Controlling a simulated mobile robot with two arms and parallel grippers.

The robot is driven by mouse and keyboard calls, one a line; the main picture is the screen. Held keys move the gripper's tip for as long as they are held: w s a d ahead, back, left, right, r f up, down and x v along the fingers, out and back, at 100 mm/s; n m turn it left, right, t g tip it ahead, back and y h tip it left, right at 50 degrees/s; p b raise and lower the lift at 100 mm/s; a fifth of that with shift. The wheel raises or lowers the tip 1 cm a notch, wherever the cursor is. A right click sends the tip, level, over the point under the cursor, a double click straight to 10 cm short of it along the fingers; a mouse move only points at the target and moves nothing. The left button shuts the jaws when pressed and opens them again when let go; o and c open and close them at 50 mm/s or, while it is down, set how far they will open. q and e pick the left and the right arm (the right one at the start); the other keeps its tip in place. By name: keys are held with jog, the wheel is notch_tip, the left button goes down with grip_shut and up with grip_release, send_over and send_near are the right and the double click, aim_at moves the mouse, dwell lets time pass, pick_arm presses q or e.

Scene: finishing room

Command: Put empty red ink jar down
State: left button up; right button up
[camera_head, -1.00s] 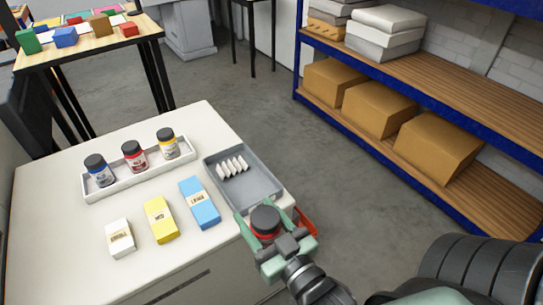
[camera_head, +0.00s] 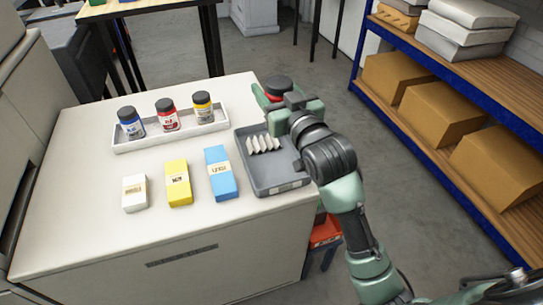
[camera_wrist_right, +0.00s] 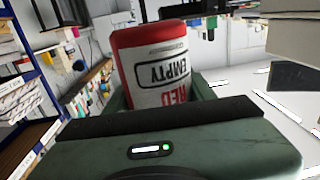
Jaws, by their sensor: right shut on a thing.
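My right gripper (camera_head: 275,97) is shut on the empty red ink jar (camera_head: 279,84), which has a dark lid. It holds the jar at the table's back right corner, beyond the grey tray. In the right wrist view the jar (camera_wrist_right: 158,68) fills the middle, with its "RED EMPTY" label upside down. I cannot tell whether the jar's base touches anything. A white tray (camera_head: 122,147) on the table holds a blue, a red and a yellow-labelled jar with dark lids. My left gripper is not in view.
The grey tray (camera_head: 278,189) holds white ribbed pieces. White, yellow and blue boxes (camera_head: 179,184) stand on the table (camera_head: 90,235) in front. A red bin (camera_head: 325,232) is low beside the table's right side. A blue-framed shelf (camera_head: 440,185) with cartons stands right, across clear floor.

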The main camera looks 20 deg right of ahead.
jog(key=shift+s+f+b, duration=0.1)
jog(key=shift+f+b, duration=0.8)
jog(key=shift+f, duration=8.25)
jog(key=shift+f, duration=0.1)
jog(key=o, duration=1.5)
jog(key=shift+c, duration=0.2)
jog(key=s, duration=0.4)
jog(key=s+d, duration=0.1)
jog(key=s, duration=0.7)
jog(key=shift+d, duration=0.15)
